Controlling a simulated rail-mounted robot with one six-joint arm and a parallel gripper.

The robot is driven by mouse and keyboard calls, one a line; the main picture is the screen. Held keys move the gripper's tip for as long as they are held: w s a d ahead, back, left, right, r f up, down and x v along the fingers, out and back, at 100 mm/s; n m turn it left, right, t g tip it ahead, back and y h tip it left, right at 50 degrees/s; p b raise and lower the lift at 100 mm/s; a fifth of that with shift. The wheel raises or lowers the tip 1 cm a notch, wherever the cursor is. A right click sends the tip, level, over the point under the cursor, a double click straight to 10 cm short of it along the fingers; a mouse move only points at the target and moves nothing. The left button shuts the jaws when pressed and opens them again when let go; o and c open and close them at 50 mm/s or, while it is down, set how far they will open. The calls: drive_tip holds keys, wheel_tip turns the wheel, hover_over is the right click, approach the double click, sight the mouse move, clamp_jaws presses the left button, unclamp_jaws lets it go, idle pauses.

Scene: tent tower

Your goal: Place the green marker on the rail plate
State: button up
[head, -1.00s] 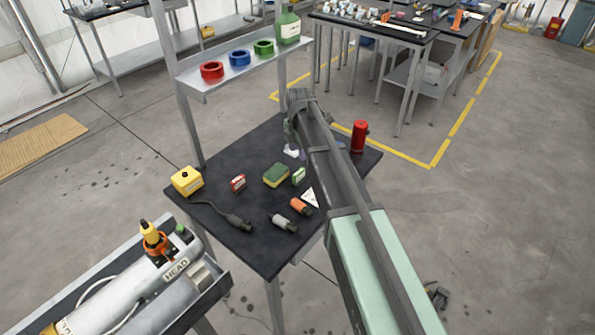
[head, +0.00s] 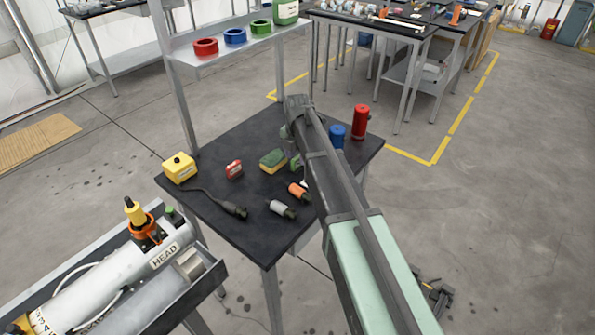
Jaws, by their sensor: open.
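A small green block (head: 296,163), the only likely green marker on the table, lies on the dark tabletop (head: 215,150), partly hidden by my arm. I cannot tell for sure that it is the marker. My gripper (head: 289,142) is at the far end of my arm, over the table beyond the green and yellow sponge (head: 273,161). Its fingers are small and mostly hidden; it is open, and I see nothing held. I cannot pick out the rail plate with certainty.
A yellow box (head: 179,168), red block (head: 234,170), orange cylinder (head: 298,190) and grey cylinder (head: 281,208) lie on the table. A blue can (head: 337,137) and red can (head: 360,122) stand at right. A shelf (head: 220,50) with tape rolls is behind.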

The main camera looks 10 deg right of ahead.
sight(297, 157)
wheel_tip(297, 157, down, 3)
drive_tip(key=shift+r+b, duration=0.15)
drive_tip(key=shift+b, duration=0.35)
drive_tip(key=shift+r, duration=0.25)
drive_tip(key=shift+c, duration=0.2)
clamp_jaws()
wheel_tip(297, 157, up, 20)
drive_tip(key=p, duration=2)
